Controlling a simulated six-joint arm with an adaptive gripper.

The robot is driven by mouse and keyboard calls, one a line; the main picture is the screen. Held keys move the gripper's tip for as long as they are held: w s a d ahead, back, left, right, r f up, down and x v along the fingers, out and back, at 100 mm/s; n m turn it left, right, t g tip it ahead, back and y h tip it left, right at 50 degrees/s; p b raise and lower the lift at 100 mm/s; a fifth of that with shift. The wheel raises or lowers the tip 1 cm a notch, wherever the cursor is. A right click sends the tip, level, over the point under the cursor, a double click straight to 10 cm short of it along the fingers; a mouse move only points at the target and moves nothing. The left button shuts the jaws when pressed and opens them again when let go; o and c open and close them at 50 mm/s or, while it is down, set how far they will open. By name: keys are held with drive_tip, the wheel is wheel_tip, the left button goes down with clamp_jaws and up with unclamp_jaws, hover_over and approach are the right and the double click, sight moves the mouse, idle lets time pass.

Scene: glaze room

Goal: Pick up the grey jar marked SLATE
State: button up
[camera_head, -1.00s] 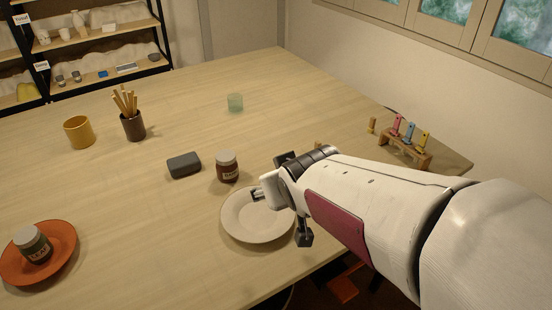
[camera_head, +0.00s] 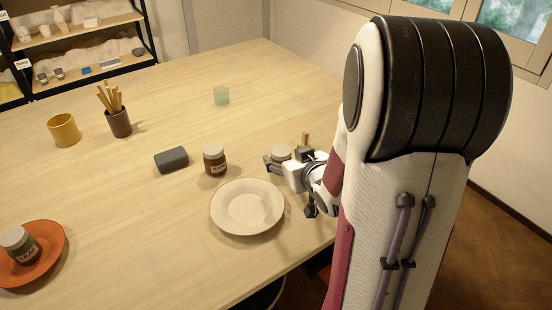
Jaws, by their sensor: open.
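A jar with a pale grey lid (camera_head: 281,152) stands at my gripper, right of the brown jar. Its body is mostly hidden by the gripper and no label shows, so I cannot tell whether it is the SLATE jar. My gripper (camera_head: 272,165) is open, its fingers close to this jar on the near side; whether they touch it or go around it I cannot tell. A reddish-brown jar (camera_head: 214,162) with a light label stands behind the white plate. A dark green jar (camera_head: 22,248) stands on the orange plate at the left. No SLATE label is readable.
The white plate (camera_head: 247,208) lies in front of my gripper. The orange plate (camera_head: 59,243) is at lower left. The table's middle left is clear.

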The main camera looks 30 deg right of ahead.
sight(283, 154)
drive_tip(key=shift+d+f+t, duration=0.45)
drive_tip(key=shift+f+t, duration=0.05)
drive_tip(key=shift+w, duration=0.15)
drive_tip(key=shift+x, duration=1.2)
drive_tip(key=shift+w+d+f, duration=0.1)
drive_tip(key=shift+f, duration=0.05)
drive_tip(key=shift+w+d+f, duration=0.25)
drive_tip(key=shift+w+f, duration=0.1)
drive_tip(key=shift+w, duration=0.15)
drive_tip(key=shift+w+d+f, duration=0.2)
drive_tip(key=shift+w+f, duration=0.15)
drive_tip(key=shift+w, duration=0.15)
drive_tip(key=shift+x, duration=1.2)
